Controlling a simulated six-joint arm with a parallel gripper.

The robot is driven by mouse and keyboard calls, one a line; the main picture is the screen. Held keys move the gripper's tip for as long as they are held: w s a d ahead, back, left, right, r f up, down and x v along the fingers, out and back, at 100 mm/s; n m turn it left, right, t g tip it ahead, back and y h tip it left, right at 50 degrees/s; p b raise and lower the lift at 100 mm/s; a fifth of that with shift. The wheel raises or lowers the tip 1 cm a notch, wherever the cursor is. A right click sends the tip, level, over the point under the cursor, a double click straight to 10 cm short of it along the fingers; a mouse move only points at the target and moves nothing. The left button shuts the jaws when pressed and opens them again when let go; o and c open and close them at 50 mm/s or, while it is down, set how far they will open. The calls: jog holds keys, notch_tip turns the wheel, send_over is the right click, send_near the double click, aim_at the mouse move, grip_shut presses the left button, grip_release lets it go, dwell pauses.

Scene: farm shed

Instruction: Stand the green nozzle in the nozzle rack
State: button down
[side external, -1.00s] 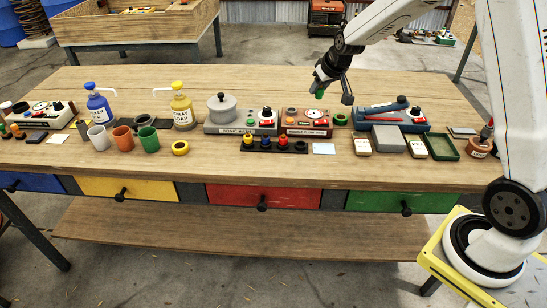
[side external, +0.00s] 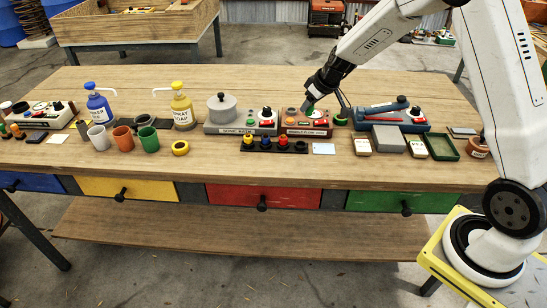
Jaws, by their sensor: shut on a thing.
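The green nozzle (side external: 310,109) is small and partly hidden by my gripper (side external: 312,104), which is shut on it. It is held over the red-brown device, behind the rack. The nozzle rack (side external: 275,149) is a low dark strip near the front middle of the bench. My gripper points down and to the left, behind and right of the rack. The exact gap under the nozzle cannot be told.
The red-brown device (side external: 305,131) stands behind the rack's right end, with a grey device (side external: 240,129) to its left. A green ring (side external: 341,121) lies right of it. A white card (side external: 324,148) lies right of the rack. Bench in front of the rack is clear.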

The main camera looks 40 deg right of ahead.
jog(key=shift+w+a+f+n+y, duration=0.2)
jog(key=shift+a+f+n+y, duration=0.15)
jog(key=shift+f+n, duration=0.35)
jog(key=shift+w+a+f+n+y, duration=0.25)
jog(key=shift+a+f+n, duration=0.25)
jog(key=shift+f, duration=0.25)
jog(key=shift+f, duration=0.15)
send_near(300, 146)
jog(key=shift+w+a+f, duration=0.3)
jog(key=shift+w+f, duration=0.4)
jog(key=shift+w, duration=0.05)
jog(key=shift+w+a+f, duration=0.25)
jog(key=shift+w+f, duration=0.4)
jog(key=shift+w, duration=0.1)
jog(key=shift+w+a+f, duration=0.3)
jog(key=shift+w+f, duration=0.4)
jog(key=shift+w, duration=0.1)
jog(key=shift+f, duration=0.4)
dwell(0.3)
jog(key=shift+c, duration=1.3)
grip_release()
jog(key=shift+o, duration=0.2)
